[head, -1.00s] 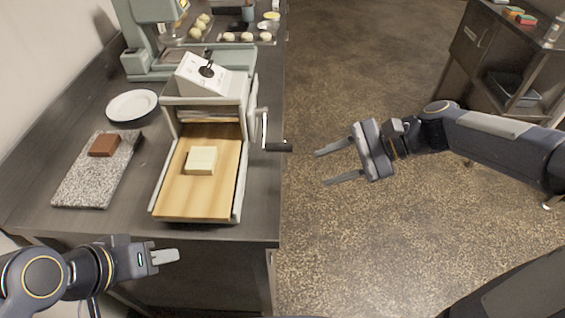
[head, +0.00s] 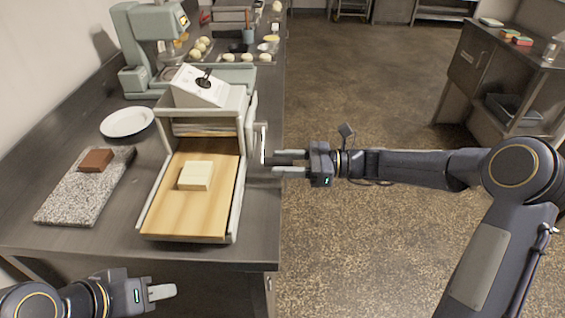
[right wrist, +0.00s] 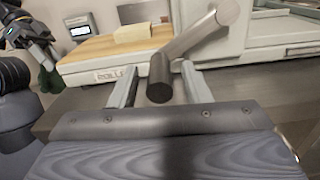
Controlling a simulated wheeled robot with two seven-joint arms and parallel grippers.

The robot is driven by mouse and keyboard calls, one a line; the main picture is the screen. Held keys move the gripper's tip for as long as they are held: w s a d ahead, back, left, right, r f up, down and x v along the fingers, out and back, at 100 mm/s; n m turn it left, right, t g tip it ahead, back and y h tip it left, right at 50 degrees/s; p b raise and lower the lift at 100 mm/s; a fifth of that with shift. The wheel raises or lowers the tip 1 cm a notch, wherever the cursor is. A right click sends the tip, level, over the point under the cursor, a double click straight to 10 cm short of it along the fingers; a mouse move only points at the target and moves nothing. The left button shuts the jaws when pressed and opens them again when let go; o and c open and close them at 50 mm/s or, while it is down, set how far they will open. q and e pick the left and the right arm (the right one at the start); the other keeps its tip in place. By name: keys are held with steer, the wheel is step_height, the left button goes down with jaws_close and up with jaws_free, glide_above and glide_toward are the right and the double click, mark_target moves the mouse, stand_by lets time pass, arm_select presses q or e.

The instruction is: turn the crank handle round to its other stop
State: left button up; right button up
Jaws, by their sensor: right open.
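The crank handle is on the right side of the dough roller machine (head: 190,118). Its metal arm (head: 263,145) shows in the head view, where my gripper hides the dark grip. In the right wrist view the black grip (right wrist: 159,78) points toward me, between the two fingers of my open right gripper (right wrist: 158,88), with a gap visible on both sides. In the head view my right gripper (head: 289,162) reaches in from the right to the crank. My left gripper (head: 158,290) is at the lower left, away from the machine; its opening is unclear.
A pale block (head: 196,175) lies on the machine's wooden board (head: 190,220). A stone slab (head: 75,205) with a brown block (head: 96,160) and a white plate (head: 127,122) are to the left. Open floor lies right of the counter.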

steer(key=shift+a, duration=0.3)
jaws_close()
